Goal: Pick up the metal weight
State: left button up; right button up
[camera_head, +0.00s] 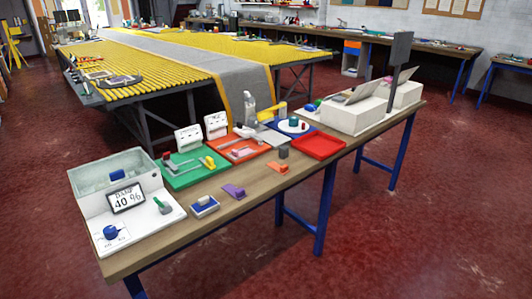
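No gripper of mine shows in the head view. A small dark grey block (283,153) stands on the wooden workbench (252,186), left of the red tray. It may be the metal weight, but it is too small to be sure. A small orange-red block (278,168) lies just in front of it. Nothing is seen holding either block.
On the bench are a green tray (178,182), a red tray (319,145), a purple item (233,191), a blue-and-white block (204,207) and a display reading 40 % (127,198). Beige machines (352,115) stand at its right end. Red floor is open in front.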

aim_at(284, 151)
jog(key=i+l+u, duration=0.15)
jog(key=u, duration=0.15)
jog(key=i+l+u, duration=0.4)
jog(key=l, duration=0.2)
jog(key=i+l+u, duration=0.1)
jog(key=l, duration=0.25)
jog(key=i+l+u, duration=0.15)
jog(key=l, duration=0.25)
jog(key=i+l, duration=0.15)
jog(key=l, duration=0.2)
jog(key=i+l, duration=0.15)
jog(key=l, duration=0.25)
jog(key=i+l, duration=0.2)
jog(key=l, duration=0.15)
jog(key=i+l, duration=0.15)
jog(key=l, duration=0.25)
jog(key=i+l, duration=0.15)
jog(key=l, duration=0.2)
jog(key=u, duration=0.05)
